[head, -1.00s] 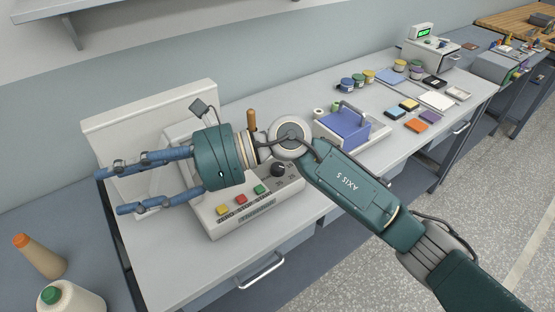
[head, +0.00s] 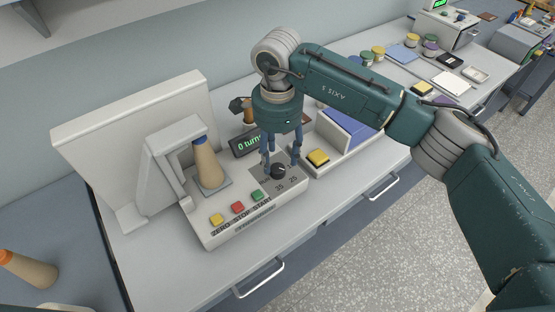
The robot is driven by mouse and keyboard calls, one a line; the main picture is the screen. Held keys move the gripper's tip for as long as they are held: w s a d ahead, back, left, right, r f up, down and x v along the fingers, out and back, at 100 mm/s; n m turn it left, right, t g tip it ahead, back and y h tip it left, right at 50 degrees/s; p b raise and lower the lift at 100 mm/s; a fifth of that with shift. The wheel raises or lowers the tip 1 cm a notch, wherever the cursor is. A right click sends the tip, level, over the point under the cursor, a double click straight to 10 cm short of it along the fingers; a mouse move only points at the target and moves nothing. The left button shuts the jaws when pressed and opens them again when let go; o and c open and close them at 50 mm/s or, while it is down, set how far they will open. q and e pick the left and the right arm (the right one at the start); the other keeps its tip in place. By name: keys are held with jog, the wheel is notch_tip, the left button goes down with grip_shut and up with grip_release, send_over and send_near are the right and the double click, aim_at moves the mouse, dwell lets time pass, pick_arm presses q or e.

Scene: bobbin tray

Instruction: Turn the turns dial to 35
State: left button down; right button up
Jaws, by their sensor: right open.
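The winding machine (head: 225,228) is a pale box with a small display (head: 247,144) reading "0 turns". I cannot tell which number the dial points at. My right gripper (head: 281,168) points down from above, with its blue fingers apart around or just over the dial. Whether the fingers touch the knob is not clear. My left gripper is not in view.
Yellow, red and green buttons (head: 238,208) line the machine's front. A tan cone of thread (head: 208,163) stands on its left side. A blue-lined tray (head: 345,130) and a yellow block (head: 318,158) are close on the right. Jars and pads lie farther back.

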aim_at(278, 167)
jog(key=f, duration=0.3)
jog(key=shift+w+p, duration=0.25)
jog(key=shift+p, duration=0.15)
jog(key=shift+s+f, duration=0.1)
jog(key=shift+f, duration=0.8)
jog(key=shift+c, duration=0.3)
jog(key=c, duration=0.9)
jog(key=shift+c, duration=1)
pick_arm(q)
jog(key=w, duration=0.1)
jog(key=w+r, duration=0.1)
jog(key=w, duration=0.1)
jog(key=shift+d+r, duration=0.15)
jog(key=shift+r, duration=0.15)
